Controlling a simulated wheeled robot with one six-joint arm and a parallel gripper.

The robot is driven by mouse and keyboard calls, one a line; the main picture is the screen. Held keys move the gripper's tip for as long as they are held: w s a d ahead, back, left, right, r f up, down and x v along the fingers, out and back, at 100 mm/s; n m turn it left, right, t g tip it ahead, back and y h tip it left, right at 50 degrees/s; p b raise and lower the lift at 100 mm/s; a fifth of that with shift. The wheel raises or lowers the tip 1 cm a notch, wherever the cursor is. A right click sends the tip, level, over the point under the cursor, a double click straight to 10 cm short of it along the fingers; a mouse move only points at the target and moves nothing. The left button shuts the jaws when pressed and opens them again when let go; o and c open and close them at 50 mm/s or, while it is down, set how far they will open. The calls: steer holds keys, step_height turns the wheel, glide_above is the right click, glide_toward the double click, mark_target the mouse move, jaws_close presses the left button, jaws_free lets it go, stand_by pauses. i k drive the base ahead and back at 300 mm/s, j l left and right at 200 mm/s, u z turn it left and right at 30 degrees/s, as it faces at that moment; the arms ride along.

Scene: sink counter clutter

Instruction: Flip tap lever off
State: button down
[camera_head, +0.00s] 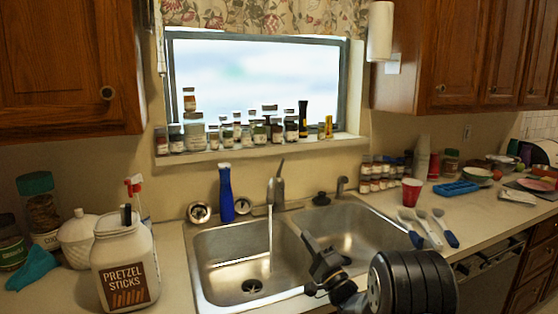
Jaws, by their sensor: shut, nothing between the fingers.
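The metal tap (274,193) stands behind the double sink, near the divider between the basins. Its thin lever (281,168) rises from the top, tilted up and to the right. A stream of water (270,240) runs from the spout into the left basin (215,255). My gripper (306,238) is shut and empty. It shows over the divider and the right basin, below and to the right of the tap in the picture, apart from the lever. My arm hides part of the sink's front edge.
A blue bottle (226,196) stands left of the tap and a small black-topped item (321,199) right of it. A pretzel jar (124,266) is at front left. A red cup (411,191) and white-headed utensils (425,226) are on the right counter. Jars line the windowsill (225,152).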

mark_target(278, 173)
steer(key=i+l+u, duration=0.4)
steer(key=i+l, duration=0.75)
